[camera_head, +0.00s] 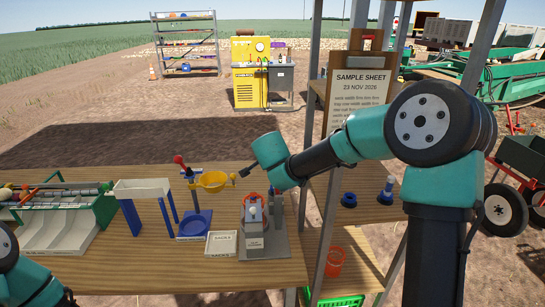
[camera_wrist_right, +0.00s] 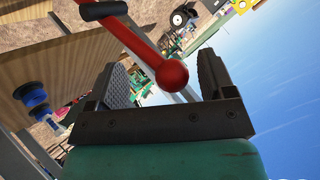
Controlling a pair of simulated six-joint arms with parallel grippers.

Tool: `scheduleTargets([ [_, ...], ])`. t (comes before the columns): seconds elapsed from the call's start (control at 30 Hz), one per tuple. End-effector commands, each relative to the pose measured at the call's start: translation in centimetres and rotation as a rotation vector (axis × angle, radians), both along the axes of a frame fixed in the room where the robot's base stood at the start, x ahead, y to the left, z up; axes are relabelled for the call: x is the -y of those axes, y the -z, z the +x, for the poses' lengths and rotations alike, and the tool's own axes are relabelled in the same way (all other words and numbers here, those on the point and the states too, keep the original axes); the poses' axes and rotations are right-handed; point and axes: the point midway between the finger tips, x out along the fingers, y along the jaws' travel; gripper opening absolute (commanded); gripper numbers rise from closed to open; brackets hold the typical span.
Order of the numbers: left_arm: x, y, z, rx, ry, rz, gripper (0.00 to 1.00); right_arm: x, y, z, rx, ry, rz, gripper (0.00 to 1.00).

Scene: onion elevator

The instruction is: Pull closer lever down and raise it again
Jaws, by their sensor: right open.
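In the right wrist view a red lever arm (camera_wrist_right: 140,44) ends in a round red knob (camera_wrist_right: 173,76). The knob shows between the two fingers of my right gripper (camera_wrist_right: 163,64), which is open with a gap on both sides. I cannot tell how deep the knob sits in the jaws. My right wrist hides part of the scene there. My left arm shows at the lower left, its gripper out of view.
The wooden bench (camera_head: 150,270) also holds a grey device with a red hoop (camera_head: 253,240), a white tray (camera_head: 221,243), a blue-legged stand (camera_head: 143,190) and a green sorter (camera_head: 60,215). A shelf post (camera_head: 322,240) and a clipboard sheet (camera_head: 362,92) stand right of the bench.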

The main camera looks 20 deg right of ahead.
Motion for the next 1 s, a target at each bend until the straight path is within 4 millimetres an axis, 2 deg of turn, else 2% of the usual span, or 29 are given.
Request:
scheduleTargets([
  [0.7, 0.0, 0.0, 0.0, 0.0, 0.0, 0.0, 0.4, -4.4, -7.6, -10.2, 0.001, -0.002, 0.002, 0.76],
  [1.0, 0.0, 0.0, 0.0, 0.0, 0.0, 0.0, 0.4, -5.1, -8.8, -11.9, -0.002, -0.001, 0.002, 0.76],
])
